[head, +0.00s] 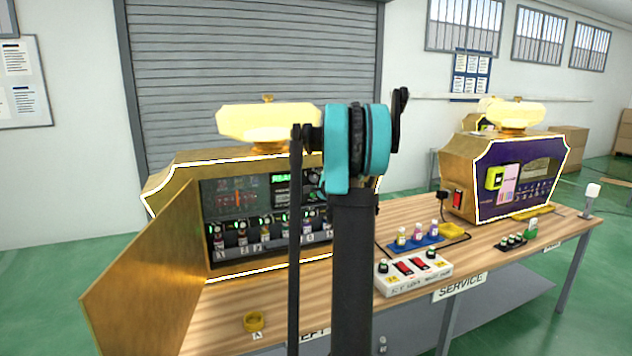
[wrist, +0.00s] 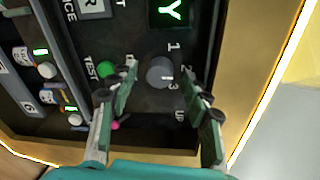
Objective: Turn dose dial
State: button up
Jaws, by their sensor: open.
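The dose dial (wrist: 158,72) is a round grey knob on the dark panel in the wrist view, with the marks 1, 2 and 3 along its right side. A pale pointer line shows on it, seemingly towards the 3. My gripper (wrist: 159,66) is open, with one finger to the left of the dial and one to the right. I cannot tell whether either finger touches it. In the head view my arm hides the gripper and the dial, in front of the left gold machine (head: 172,184) with its panel exposed.
A green TEST button (wrist: 107,70) sits just left of the left finger. A lit green display (wrist: 170,10) is above the dial. The gold frame (wrist: 238,90) borders the panel on the right. The machine's open door (head: 140,275) sticks out at the left.

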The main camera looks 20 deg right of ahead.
jog(key=s+r, duration=0.1)
jog(key=s, duration=1)
jog(key=shift+s+a, duration=0.3)
jog(key=shift+s, duration=0.1)
jog(key=s+a+f+n+g+y, duration=0.2)
jog(key=s+a+f+n, duration=0.2)
jog(key=a, duration=0.3)
jog(key=s+a+f+n+g+y, duration=0.1)
jog(key=s+a+f+n+g, duration=0.2)
jog(key=a, duration=0.4)
jog(key=s+a+f+n+g+y, duration=0.1)
jog(key=s+a+f+n+y, duration=0.1)
jog(key=s+a+f+n, duration=0.35)
jog(key=s+a+f+n+g+h, duration=0.2)
jog(key=s+f, duration=0.5)
jog(key=s, duration=0.4)
jog(key=s+a+f+n+g+h, duration=0.2)
jog(key=s+f+n, duration=0.5)
jog(key=s, duration=0.5)
jog(key=a+g, duration=0.1)
jog(key=g, duration=0.1)
jog(key=shift+f+g, duration=0.15)
jog(key=shift+g, duration=0.25)
jog(key=shift+c, duration=0.6)
